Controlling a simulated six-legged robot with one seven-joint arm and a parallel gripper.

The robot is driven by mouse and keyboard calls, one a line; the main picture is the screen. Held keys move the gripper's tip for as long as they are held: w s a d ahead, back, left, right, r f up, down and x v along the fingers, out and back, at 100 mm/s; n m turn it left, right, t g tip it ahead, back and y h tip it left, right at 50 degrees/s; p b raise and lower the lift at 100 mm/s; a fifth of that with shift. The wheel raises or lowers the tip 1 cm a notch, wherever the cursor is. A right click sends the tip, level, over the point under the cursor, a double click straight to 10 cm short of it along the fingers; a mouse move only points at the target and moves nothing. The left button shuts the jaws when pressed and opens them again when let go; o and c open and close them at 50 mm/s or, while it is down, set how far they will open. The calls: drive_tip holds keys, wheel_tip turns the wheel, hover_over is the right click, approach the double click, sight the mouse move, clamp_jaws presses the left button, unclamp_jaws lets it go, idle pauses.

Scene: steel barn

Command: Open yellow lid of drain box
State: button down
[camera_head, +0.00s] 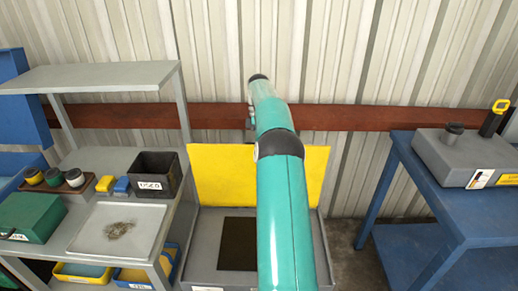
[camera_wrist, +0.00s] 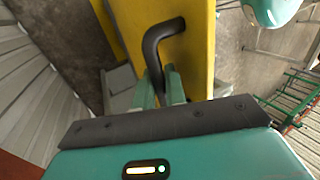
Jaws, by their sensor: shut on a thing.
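The yellow lid (camera_head: 222,176) of the drain box stands raised, about upright, at the back of the grey box (camera_head: 207,240). The box is open, with a dark square area in its floor, partly hidden by my arm. In the wrist view the yellow lid (camera_wrist: 199,60) fills the upper middle, with a black bent handle (camera_wrist: 152,48) on it. My gripper (camera_wrist: 160,88) is shut on the handle's lower end. In the head view my arm hides the gripper and part of the lid.
A grey shelf unit (camera_head: 95,77) stands left, holding a black bin (camera_head: 155,175), a white tray (camera_head: 115,228) and a green case (camera_head: 30,217). A blue table (camera_head: 405,165) with a grey container (camera_head: 450,155) stands right. A corrugated wall with a red-brown rail is behind the lid.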

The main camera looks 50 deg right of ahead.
drive_tip(key=shift+w+d+r, duration=0.15)
drive_tip(key=shift+w+r, duration=0.1)
drive_tip(key=shift+w, duration=0.05)
drive_tip(key=c, duration=1.5)
unclamp_jaws()
drive_tip(key=shift+o, duration=0.2)
drive_tip(key=shift+f, duration=0.1)
drive_tip(key=shift+r, duration=1.55)
drive_tip(key=shift+s+a+r, duration=0.25)
drive_tip(key=shift+s+r, duration=0.1)
drive_tip(key=shift+r, duration=0.2)
drive_tip(key=s+a+r, duration=0.8)
drive_tip(key=s+r, duration=0.1)
drive_tip(key=shift+s+a, duration=0.4)
